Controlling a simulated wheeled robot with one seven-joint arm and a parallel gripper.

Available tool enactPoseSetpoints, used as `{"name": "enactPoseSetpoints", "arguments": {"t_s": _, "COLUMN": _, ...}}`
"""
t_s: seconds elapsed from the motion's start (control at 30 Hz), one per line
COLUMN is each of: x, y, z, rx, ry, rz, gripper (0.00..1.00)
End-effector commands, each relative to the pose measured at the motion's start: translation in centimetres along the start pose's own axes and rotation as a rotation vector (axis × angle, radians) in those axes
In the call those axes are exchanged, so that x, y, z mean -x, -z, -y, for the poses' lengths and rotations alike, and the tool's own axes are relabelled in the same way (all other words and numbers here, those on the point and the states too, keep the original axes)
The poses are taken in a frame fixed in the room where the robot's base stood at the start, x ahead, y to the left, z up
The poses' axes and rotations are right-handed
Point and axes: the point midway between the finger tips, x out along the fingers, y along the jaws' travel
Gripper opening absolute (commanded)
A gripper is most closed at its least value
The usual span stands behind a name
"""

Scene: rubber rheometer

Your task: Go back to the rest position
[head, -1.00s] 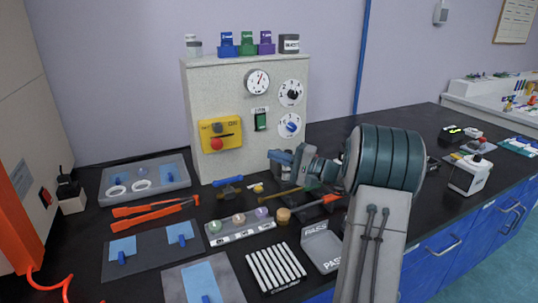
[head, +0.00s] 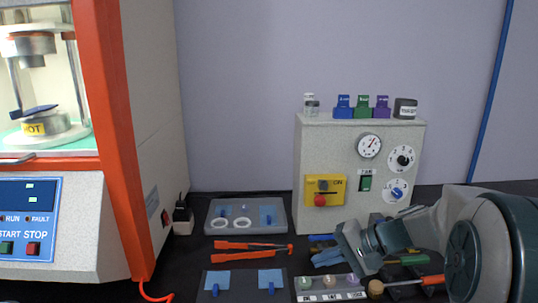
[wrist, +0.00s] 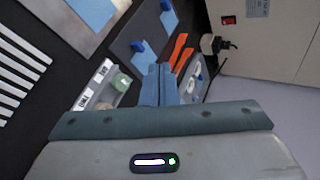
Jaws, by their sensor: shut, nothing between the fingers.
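My gripper (head: 326,258) is at the centre right in the head view, low over the black bench, with the arm reaching in from the right. In the wrist view its blue fingers (wrist: 160,84) are together with nothing between them. They point toward the sample strip (wrist: 105,87) and the orange tongs (wrist: 180,53) without holding either. The exact gap to the bench is hard to tell.
The rheometer (head: 60,215) with its orange frame stands at the left. A grey control box (head: 335,140) stands behind my gripper. A grey tray (head: 214,222) with white rings, orange tongs (head: 250,246) and a dark mat (head: 240,293) lie between them.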

Motion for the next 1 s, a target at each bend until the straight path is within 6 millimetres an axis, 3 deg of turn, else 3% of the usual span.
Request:
{"name": "enactPoseSetpoints", "arguments": {"t_s": 0.03, "x": 0.4, "y": -2.6, "z": 0.7, "rx": 0.037, "ry": -0.090, "rz": 0.016, "gripper": 0.00}}
{"name": "enactPoseSetpoints", "arguments": {"t_s": 0.2, "x": 1.9, "y": -9.1, "z": -0.8, "rx": 0.161, "ry": -0.396, "rz": 0.026, "gripper": 0.00}}
{"name": "enactPoseSetpoints", "arguments": {"t_s": 0.4, "x": 5.4, "y": -13.8, "z": -2.7, "rx": 0.355, "ry": -0.691, "rz": -0.039, "gripper": 0.00}}
{"name": "enactPoseSetpoints", "arguments": {"t_s": 0.67, "x": 8.5, "y": -15.6, "z": -3.8, "rx": 0.534, "ry": -0.871, "rz": -0.132, "gripper": 0.00}}
{"name": "enactPoseSetpoints", "arguments": {"t_s": 1.0, "x": 8.8, "y": -15.6, "z": -4.0, "rx": 0.555, "ry": -0.891, "rz": -0.143, "gripper": 0.00}}
